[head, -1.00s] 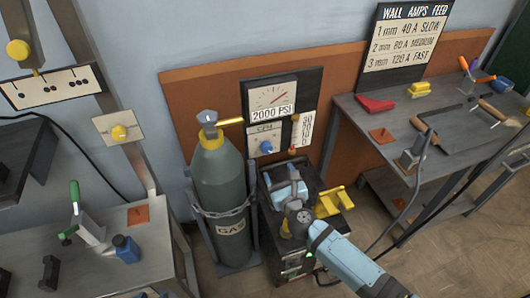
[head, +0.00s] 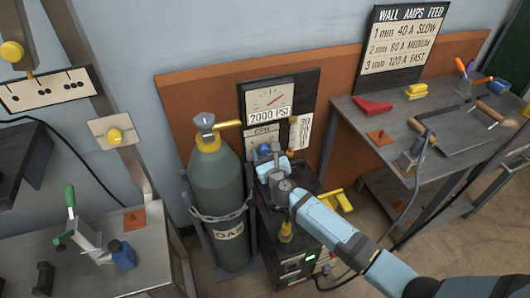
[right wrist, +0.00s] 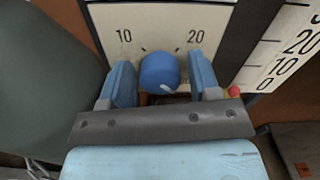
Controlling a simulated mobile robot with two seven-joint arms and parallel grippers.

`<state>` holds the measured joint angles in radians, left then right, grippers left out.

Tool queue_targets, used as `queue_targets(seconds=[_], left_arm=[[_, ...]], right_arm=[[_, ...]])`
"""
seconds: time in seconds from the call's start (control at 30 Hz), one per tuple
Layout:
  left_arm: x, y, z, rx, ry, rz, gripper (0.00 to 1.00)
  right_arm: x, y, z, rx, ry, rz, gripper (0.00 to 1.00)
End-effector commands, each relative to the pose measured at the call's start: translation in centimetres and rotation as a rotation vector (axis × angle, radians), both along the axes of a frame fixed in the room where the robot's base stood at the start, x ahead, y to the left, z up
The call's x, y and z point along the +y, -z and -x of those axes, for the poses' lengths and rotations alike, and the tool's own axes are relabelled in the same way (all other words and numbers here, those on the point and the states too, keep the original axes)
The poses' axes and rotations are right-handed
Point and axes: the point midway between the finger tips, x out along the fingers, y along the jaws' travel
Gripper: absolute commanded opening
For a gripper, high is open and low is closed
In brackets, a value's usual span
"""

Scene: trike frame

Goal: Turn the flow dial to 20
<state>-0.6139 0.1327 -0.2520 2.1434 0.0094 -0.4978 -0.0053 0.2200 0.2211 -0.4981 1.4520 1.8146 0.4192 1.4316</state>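The flow dial is a round blue knob (right wrist: 160,72) on a white panel marked 10 at left and 20 at right in the right wrist view. A pale pointer mark shows on its lower right face. In the head view the knob (head: 264,151) is partly covered by my right gripper (head: 272,160). In the right wrist view my right gripper (right wrist: 161,82) has its two blue fingers apart, one on each side of the knob, with visible gaps. My left gripper is not in view.
A grey gas cylinder (head: 218,180) stands close left of the dial. The 2000 PSI gauge (head: 268,98) is above it. A yellow-handled black machine (head: 295,240) stands below my arm. A metal workbench (head: 350,115) with tools is at right.

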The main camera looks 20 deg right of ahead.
Motion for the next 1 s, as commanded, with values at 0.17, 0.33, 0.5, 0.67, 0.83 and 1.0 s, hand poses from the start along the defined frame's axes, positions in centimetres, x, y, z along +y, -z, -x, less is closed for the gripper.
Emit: queue_targets(seconds=[0.17, 0.33, 0.5, 0.67, 0.83, 1.0], left_arm=[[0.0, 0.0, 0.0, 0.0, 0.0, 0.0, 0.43], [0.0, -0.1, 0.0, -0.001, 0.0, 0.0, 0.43], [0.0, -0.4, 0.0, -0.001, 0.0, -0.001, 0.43], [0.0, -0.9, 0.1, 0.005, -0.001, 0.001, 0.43], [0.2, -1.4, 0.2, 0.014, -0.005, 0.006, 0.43], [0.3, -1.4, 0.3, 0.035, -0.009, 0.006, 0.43]], right_arm=[[0.0, 0.0, 0.0, 0.0, 0.0, 0.0, 0.16], [0.0, 0.0, 0.0, 0.0, 0.0, 0.004, 0.16], [0.0, -0.1, 0.1, 0.0, 0.0, 0.038, 0.16], [0.1, -0.2, 0.1, -0.002, 0.0, 0.117, 0.16], [0.1, -0.3, 0.1, -0.006, 0.0, 0.25, 0.16], [0.2, -0.3, 0.0, -0.012, -0.001, 0.41, 0.16]])
